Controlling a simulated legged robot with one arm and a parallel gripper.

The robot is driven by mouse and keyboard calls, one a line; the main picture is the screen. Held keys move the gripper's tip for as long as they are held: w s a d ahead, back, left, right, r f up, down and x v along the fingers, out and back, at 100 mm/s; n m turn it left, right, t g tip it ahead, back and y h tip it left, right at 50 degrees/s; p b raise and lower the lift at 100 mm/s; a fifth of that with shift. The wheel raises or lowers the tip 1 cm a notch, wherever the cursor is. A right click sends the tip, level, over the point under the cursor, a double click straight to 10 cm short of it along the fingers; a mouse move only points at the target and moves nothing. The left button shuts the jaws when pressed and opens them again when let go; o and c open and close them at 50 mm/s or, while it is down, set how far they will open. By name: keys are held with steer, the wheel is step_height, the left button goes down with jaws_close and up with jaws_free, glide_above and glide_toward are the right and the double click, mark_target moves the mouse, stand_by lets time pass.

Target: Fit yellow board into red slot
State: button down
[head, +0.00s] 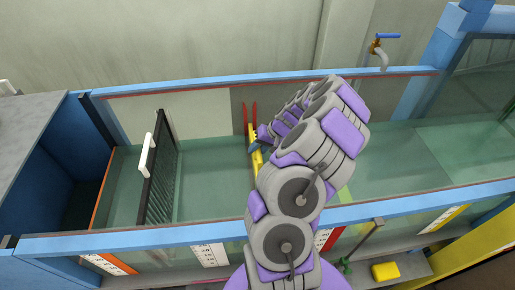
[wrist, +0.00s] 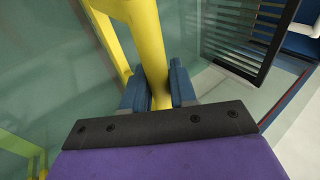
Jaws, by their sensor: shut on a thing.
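The yellow board shows in the head view as a narrow yellow strip (head: 257,163) inside the flume, mostly hidden by my arm. My gripper (head: 253,145) is at its upper part. In the wrist view, the blue fingers of my gripper (wrist: 156,88) are shut on a yellow bar of the board (wrist: 147,45), one finger on each side. The red slot shows as two thin red uprights (head: 249,112) at the far glass wall, just behind my gripper. A red patch (head: 327,239) marks the near wall, partly behind my arm. I cannot tell whether the board touches the slot.
A dark slatted screen (head: 161,170) with a white handle stands across the flume to the left. Blue rails (head: 140,239) edge the tank. A tap (head: 379,50) is at the back right. A yellow block (head: 385,271) lies on the front ledge.

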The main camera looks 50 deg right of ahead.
steer(key=shift+f+b, duration=0.3)
steer(key=shift+f, duration=0.3)
steer(key=c, duration=0.8)
jaws_free()
steer(key=p+v, duration=0.3)
steer(key=v, duration=1.4)
steer(key=shift+d, duration=0.25)
steer(key=shift+a+r, duration=0.1)
